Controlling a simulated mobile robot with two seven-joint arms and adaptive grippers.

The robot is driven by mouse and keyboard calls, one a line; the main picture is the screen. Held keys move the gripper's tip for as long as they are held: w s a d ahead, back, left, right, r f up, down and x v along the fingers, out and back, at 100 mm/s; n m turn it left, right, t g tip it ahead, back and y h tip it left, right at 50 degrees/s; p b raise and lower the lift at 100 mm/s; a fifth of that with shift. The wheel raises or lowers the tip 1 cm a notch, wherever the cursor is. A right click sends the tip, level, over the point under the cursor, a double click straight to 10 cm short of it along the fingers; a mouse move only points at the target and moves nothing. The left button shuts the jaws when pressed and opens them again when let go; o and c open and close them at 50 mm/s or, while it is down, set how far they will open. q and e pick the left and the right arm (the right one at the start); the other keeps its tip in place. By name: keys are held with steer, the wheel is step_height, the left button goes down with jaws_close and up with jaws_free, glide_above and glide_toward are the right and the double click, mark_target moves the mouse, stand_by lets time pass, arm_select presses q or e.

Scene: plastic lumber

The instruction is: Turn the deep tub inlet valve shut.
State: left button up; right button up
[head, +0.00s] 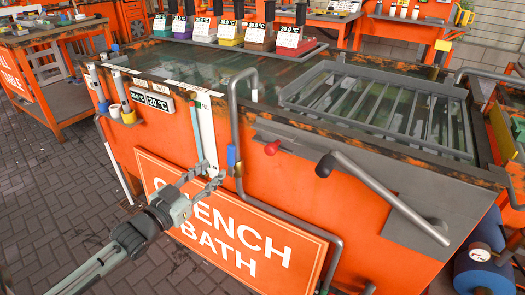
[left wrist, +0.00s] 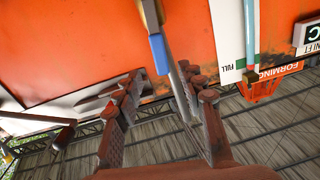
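The bent grey inlet pipe (head: 235,105) comes over the front rim of the quench bath tub (head: 365,225). A blue valve handle (head: 231,157) sits upright against this pipe on the tub's orange front; the blue piece also shows in the left wrist view (left wrist: 160,54). My left gripper (head: 208,181) is just left of and below the blue handle. Its two fingers are spread, and nothing is clamped between them. In the left wrist view my left gripper (left wrist: 160,115) has the grey pipe crossing between its fingers, and the blue piece lies beyond the fingertips. My right gripper is not in view.
A white gauge strip (head: 207,135) is beside the pipe. A metal rack (head: 380,105) lies over the tub. Paved floor (head: 60,190) is clear at left.

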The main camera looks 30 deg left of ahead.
mark_target(229, 155)
arm_select(q)
steer(key=w, duration=0.7)
steer(key=shift+w+d+r, duration=0.2)
steer(key=shift+w+d, duration=0.15)
jaws_close()
